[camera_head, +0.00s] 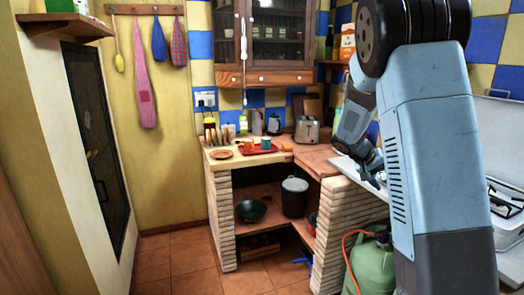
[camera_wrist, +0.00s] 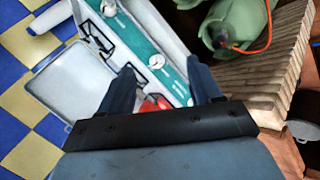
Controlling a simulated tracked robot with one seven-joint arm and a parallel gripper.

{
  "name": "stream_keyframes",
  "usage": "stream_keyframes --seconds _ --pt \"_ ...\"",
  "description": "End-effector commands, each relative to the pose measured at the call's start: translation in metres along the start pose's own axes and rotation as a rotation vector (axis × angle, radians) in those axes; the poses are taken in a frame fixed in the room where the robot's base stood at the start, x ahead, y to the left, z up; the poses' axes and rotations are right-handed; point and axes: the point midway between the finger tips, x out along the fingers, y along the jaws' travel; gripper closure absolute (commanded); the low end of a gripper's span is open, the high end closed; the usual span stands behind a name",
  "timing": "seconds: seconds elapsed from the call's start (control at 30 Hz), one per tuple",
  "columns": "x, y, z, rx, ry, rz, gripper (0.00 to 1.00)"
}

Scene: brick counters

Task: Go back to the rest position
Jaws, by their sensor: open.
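My gripper (camera_head: 372,178) hangs at the end of my bent blue-grey arm in the head view, over the edge of the right counter near the brick pillar. In the wrist view my gripper (camera_wrist: 160,75) shows two dark fingers spread apart, with no object held between them. A small red thing (camera_wrist: 152,104) shows below and between the fingers; what it is, I cannot tell. My arm hides much of the right counter in the head view.
A gas stove (camera_head: 505,200) stands at the right; a green gas bottle (camera_head: 372,265) with an orange hose stands below the counter. A brick pillar (camera_head: 338,225) is beside it. A toaster (camera_head: 307,129) and a red tray (camera_head: 262,149) are on the corner counter. Floor at left is clear.

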Motion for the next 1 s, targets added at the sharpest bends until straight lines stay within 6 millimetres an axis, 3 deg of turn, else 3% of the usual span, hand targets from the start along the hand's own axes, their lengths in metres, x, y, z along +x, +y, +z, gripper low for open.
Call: stream_keyframes --seconds 0.5,1.0 --pt "-0.084 0.046 0.099 0.014 -0.011 -0.359 0.36" --pt "-0.163 0.071 0.205 -0.018 0.104 -0.638 0.36"
